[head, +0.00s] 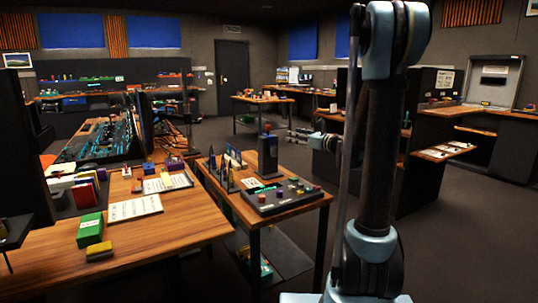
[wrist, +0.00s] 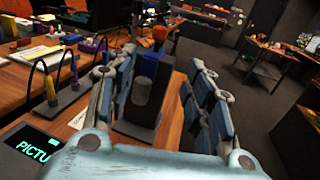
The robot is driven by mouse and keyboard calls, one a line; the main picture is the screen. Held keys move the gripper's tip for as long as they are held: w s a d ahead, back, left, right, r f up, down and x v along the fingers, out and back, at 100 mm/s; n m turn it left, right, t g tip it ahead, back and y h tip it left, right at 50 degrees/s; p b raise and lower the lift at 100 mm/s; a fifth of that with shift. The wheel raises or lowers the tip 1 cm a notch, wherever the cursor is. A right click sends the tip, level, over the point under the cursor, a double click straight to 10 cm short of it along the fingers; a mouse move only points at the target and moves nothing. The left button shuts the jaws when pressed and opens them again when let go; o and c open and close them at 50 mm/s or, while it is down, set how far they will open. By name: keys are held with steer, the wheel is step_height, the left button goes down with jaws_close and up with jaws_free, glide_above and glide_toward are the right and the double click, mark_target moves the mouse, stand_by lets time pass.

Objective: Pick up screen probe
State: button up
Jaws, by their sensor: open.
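I cannot tell for sure which item is the screen probe. In the wrist view, thin arched probes with a yellow handle (wrist: 50,84) and a purple handle (wrist: 74,72) stand in a dark rack at the left, outside my fingers. A dark upright block (wrist: 143,98) with an orange-red knob (wrist: 160,33) shows between my open fingers. My gripper (wrist: 162,65) is open, and I see nothing held. In the head view the dark block (head: 267,158) stands on the small wooden table behind the control panel (head: 284,196). My gripper is partly hidden there by my arm.
A small lit display reading "PICTU" (wrist: 33,148) is at the lower left of the wrist view. A larger wooden table (head: 185,228) with a green box (head: 89,230) and papers (head: 135,207) stands at the left. Open floor (head: 455,245) lies at the right.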

mark_target(269, 129)
steer(key=x, duration=1.7)
steer(key=shift+a+f, duration=0.1)
steer(key=shift+f, duration=0.05)
jaws_close()
